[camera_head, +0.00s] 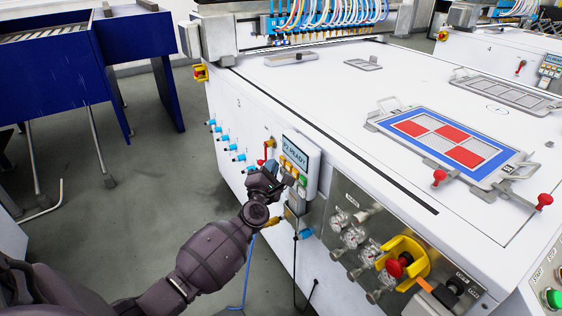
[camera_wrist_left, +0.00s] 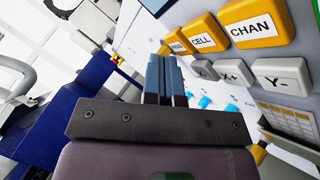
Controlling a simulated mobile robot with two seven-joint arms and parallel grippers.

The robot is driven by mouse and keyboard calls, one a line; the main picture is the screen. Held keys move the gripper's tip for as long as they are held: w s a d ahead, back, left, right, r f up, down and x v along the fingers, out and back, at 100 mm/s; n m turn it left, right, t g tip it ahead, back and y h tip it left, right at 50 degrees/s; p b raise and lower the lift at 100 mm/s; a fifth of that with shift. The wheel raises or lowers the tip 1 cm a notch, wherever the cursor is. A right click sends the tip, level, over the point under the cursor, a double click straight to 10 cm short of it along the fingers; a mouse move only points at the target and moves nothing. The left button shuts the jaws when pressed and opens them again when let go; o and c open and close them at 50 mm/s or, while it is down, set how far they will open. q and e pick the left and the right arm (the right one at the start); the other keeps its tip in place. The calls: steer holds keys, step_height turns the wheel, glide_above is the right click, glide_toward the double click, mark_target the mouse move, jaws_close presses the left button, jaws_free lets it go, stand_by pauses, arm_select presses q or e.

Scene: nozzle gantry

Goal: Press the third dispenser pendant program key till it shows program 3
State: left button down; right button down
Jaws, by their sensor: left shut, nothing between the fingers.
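The dispenser pendant (camera_head: 301,146) is mounted on the front side of the white machine. Its display looks to read "P2 READY", in small tilted text. In the left wrist view, yellow keys CHAN (camera_wrist_left: 252,24), CELL (camera_wrist_left: 203,39) and a partly covered one that seems to be the program key (camera_wrist_left: 176,42) stand in a row above grey keys. My left gripper (camera_head: 277,180) is shut and empty, its fingertips just in front of the pendant's key area. In the wrist view the blue-grey fingertips (camera_wrist_left: 164,60) overlap the program key's lower left; I cannot tell whether they touch it.
A red-handled valve (camera_head: 268,148) and blue fittings (camera_head: 238,156) stick out left of the pendant. Gauges (camera_head: 353,237) and a yellow-guarded red knob (camera_head: 399,265) are to its right. A blue table (camera_head: 112,70) stands at left. Grey floor (camera_head: 60,160) is open between.

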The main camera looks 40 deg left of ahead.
arm_select(q)
steer(key=shift+s+a, duration=0.15)
steer(key=shift+s, duration=0.2)
arm_select(e)
steer(key=shift+w+r, duration=0.15)
steer(key=shift+w, duration=0.1)
arm_select(q)
steer(key=shift+s, duration=0.1)
steer(key=s, duration=0.1)
steer(key=s+a, duration=0.1)
steer(key=s, duration=0.1)
steer(key=s+a, duration=0.1)
steer(key=shift+s+p, duration=0.25)
steer(key=shift+p, duration=0.05)
arm_select(e)
steer(key=shift+r, duration=0.35)
steer(key=shift+w+r, duration=0.1)
steer(key=shift+w, duration=0.15)
steer(key=shift+s, duration=0.3)
stand_by(0.5)
steer(key=shift+w, duration=0.3)
stand_by(0.3)
